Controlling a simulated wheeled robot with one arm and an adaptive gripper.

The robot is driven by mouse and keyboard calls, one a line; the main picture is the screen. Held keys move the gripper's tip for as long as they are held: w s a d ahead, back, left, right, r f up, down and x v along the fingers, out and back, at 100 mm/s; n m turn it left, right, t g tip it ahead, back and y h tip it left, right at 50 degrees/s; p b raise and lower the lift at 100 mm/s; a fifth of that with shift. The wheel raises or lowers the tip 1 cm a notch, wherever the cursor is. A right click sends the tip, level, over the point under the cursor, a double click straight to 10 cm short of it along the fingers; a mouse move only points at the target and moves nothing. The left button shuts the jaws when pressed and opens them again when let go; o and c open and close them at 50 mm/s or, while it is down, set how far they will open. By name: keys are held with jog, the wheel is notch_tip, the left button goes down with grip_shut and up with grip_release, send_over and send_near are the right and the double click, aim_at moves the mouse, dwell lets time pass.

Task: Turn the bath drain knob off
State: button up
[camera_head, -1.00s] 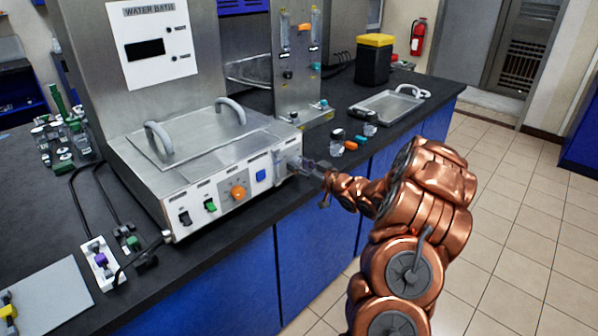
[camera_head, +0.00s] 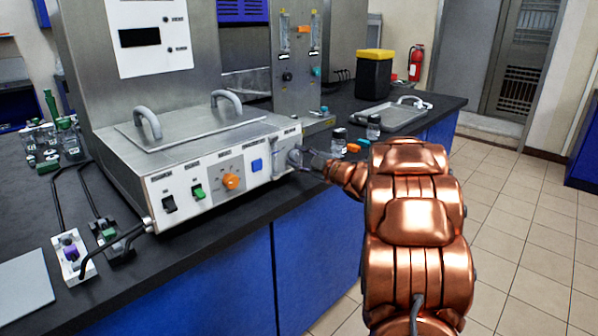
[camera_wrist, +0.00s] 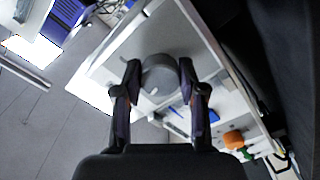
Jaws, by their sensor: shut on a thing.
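The water bath (camera_head: 215,165) is a steel box with a white front panel of switches and knobs. The bath drain knob is at the right end of this panel, largely hidden by my gripper in the head view. In the wrist view the grey round knob (camera_wrist: 159,75) sits between my two dark fingers, with a small light mark on its face. My gripper (camera_head: 303,158) is shut on this knob; in the wrist view its fingertips (camera_wrist: 158,78) press its two sides.
An orange knob (camera_head: 231,182), a green switch (camera_head: 198,192), a black switch (camera_head: 169,204) and a blue button (camera_head: 257,165) share the panel. Small jars (camera_head: 339,141) stand right of the bath, near a metal tray (camera_head: 388,116). The floor to the right is clear.

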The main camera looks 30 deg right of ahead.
jog(key=n+b, duration=0.5)
jog(key=shift+f+b, duration=0.15)
jog(key=shift+b, duration=0.15)
jog(key=shift+n, duration=0.4)
jog(key=o, duration=1.1)
jog(key=shift+o, duration=0.2)
jog(key=v, duration=1.2)
jog(key=shift+r, duration=0.25)
